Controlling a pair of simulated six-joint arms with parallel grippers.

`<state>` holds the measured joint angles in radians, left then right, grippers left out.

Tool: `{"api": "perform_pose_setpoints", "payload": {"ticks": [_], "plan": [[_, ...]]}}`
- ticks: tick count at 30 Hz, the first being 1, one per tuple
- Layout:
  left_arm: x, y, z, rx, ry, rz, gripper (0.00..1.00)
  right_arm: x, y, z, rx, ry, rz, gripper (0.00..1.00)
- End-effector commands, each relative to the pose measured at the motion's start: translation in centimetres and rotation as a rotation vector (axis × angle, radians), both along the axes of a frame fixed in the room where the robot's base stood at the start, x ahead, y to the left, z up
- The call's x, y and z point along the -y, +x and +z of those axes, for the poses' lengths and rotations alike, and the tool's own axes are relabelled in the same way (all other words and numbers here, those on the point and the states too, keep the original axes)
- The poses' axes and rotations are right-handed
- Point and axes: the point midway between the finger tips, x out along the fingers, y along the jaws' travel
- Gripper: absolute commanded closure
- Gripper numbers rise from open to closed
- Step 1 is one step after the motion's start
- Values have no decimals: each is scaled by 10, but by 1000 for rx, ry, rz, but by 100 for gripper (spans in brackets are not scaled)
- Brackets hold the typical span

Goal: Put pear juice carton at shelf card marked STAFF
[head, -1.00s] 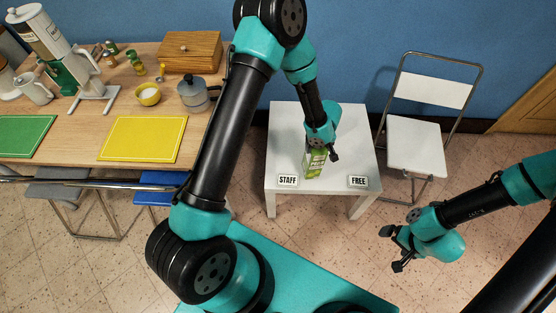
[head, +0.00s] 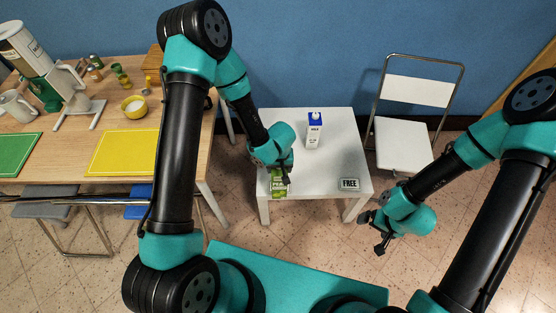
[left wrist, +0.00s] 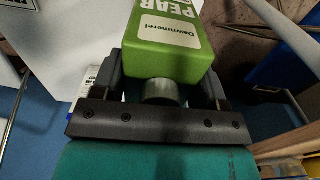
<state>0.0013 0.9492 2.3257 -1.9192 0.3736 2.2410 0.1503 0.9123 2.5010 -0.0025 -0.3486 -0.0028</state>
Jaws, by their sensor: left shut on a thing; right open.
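The green pear juice carton (head: 279,188) is at the left front of the white table (head: 335,207). My left gripper (head: 284,177) is shut on it. In the left wrist view the carton (left wrist: 170,35), lettered PEAR, sits between the two fingers. I cannot tell whether its base touches the table. The STAFF card is not visible in the head view now; the carton and gripper cover the left front area. The FREE card (head: 349,184) shows at the right front. My right gripper (head: 371,234) is open and empty, beyond the table's front right corner.
A white milk carton (head: 313,135) with a blue top stands at the middle back of the table. A white folding chair (head: 403,147) is to the right. A wooden table (head: 191,150) with a yellow mat (head: 124,153) is to the left.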

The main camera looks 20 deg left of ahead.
Motion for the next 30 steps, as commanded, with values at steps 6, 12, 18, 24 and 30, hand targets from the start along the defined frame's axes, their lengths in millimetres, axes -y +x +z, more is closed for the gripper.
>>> {"api": "perform_pose_setpoints", "payload": {"ticks": [6, 12, 18, 24, 30], "plan": [[-6, 23, -2, 3, 1, 1, 76, 0, 0, 0, 0, 0, 0, 3], [-14, 51, -5, 3, 0, 3, 76, 0, 0, 0, 0, 0, 0, 3], [-21, 76, -7, 2, 0, 1, 76, 0, 0, 0, 0, 0, 0, 3], [-28, 101, -10, 3, 0, 3, 76, 0, 0, 0, 0, 0, 0, 3], [-36, 127, -12, 3, 0, 2, 76, 0, 0, 0, 0, 0, 0, 3]]}}
